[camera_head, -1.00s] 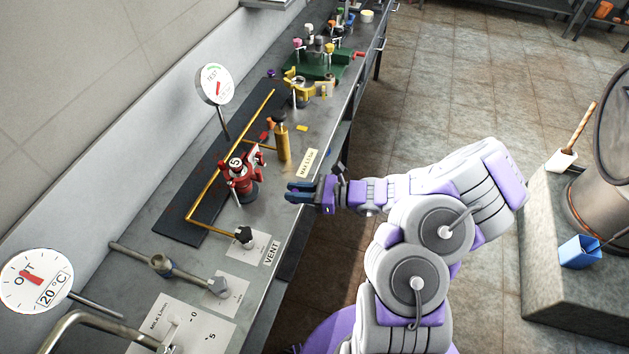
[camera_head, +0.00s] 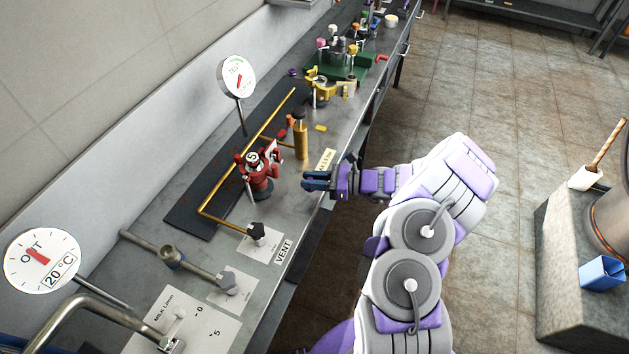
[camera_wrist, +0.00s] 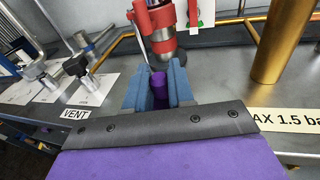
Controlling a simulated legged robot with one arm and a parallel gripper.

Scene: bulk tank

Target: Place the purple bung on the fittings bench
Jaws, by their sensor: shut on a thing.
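The purple bung (camera_wrist: 158,88) sits between the two blue fingers of my gripper (camera_wrist: 158,90) in the wrist view, and the fingers are shut on it. In the head view my gripper (camera_head: 318,182) is at the front edge of the long grey bench (camera_head: 222,262), near the yellow label. The bung is hidden by the fingers there. I cannot tell which part of the long bench is the fittings bench.
A red valve body (camera_head: 257,172) stands just left of my gripper, with a brass cylinder (camera_head: 300,136) behind. A dial gauge (camera_head: 237,77) rises at the back. A black knob (camera_head: 257,231) sits by the VENT label. Green-tray fittings (camera_head: 345,62) are farther along.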

